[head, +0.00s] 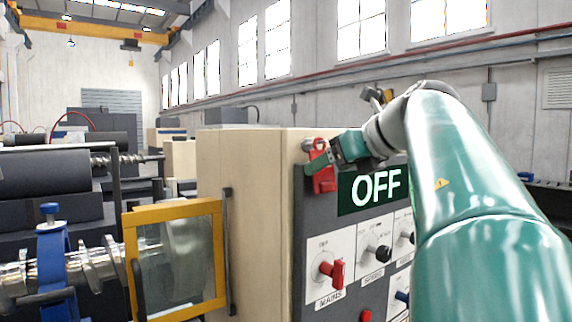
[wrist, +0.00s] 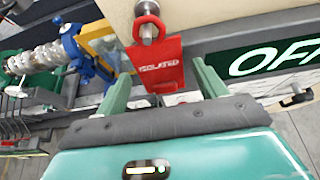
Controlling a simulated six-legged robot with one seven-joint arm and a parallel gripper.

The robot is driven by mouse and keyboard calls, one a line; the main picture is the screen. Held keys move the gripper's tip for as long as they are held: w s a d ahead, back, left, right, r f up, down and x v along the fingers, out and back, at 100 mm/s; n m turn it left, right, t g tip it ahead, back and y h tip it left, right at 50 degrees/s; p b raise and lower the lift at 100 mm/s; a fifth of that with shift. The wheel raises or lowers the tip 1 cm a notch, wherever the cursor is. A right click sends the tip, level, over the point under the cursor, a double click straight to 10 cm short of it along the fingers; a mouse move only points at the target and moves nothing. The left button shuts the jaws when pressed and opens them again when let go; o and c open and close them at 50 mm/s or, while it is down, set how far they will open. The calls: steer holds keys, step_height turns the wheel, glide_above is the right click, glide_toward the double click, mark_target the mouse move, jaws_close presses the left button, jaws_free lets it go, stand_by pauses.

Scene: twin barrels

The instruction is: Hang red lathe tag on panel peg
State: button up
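The red lathe tag (head: 324,181), lettered "ISOLATED", hangs at the upper left of the grey control panel's face. In the wrist view the tag (wrist: 156,68) hangs by its red loop, which appears to be around the metal panel peg (wrist: 147,9). The peg's round end (head: 307,145) also shows in the head view. My gripper (wrist: 162,74) is open, with one green finger on each side of the tag and visible gaps between. In the head view my gripper (head: 324,160) is right at the tag and partly covers it.
The panel carries an "OFF" sign (head: 375,187), a red mains switch (head: 332,272) and black knobs (head: 379,254). A beige cabinet side (head: 245,200) stands left of it. The lathe with a yellow-framed guard (head: 175,212) is at the left.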

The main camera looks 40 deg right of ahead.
steer(key=shift+o, duration=0.5)
steer(key=v, duration=1.4)
